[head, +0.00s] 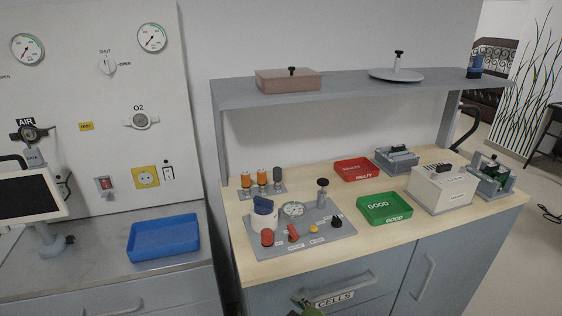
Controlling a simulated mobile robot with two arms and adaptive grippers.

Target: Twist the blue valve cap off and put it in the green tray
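The blue valve cap (263,205) sits on top of a white cylindrical body (264,222) at the left of a grey panel (318,238) on the wooden worktop. It looks seated, with its top slightly tilted. The green tray (385,208), marked GOOD, lies to the right of the panel and looks empty.
The panel also carries a gauge (293,209), a black-topped post (322,192) and several knobs. A red tray (357,169), marked FAULTY, lies behind the green tray. A beige box (441,189) stands to the right. A grey shelf (350,88) overhangs the back.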

